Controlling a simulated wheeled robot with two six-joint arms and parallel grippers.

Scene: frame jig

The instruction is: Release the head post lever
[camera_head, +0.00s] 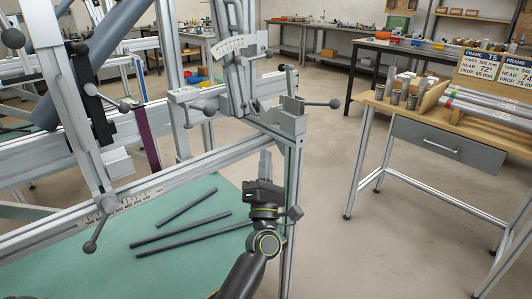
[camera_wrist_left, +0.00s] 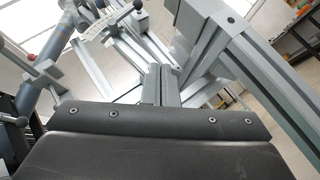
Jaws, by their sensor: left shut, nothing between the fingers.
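The upright post with the angle scale (camera_head: 235,47) stands at the right of the jig. A lever with a dark ball knob (camera_head: 335,103) sticks out to the right of its lower block, and another lever (camera_head: 198,107) is on its left side. I cannot tell for certain which is the head post lever. My left gripper (camera_head: 265,160) points up, shut and empty, below the post's block and apart from both levers. Its grey fingers (camera_wrist_left: 161,84) also show in the wrist view, with a scale plate (camera_wrist_left: 100,28) beyond. My right gripper is out of view.
A jig rail with a ruler (camera_head: 120,200) and a knobbed lever (camera_head: 90,245) crosses the left. Dark tubes (camera_head: 180,230) lie on the green mat (camera_head: 60,270). A wooden bench with a drawer (camera_head: 445,145) stands right, beyond clear floor.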

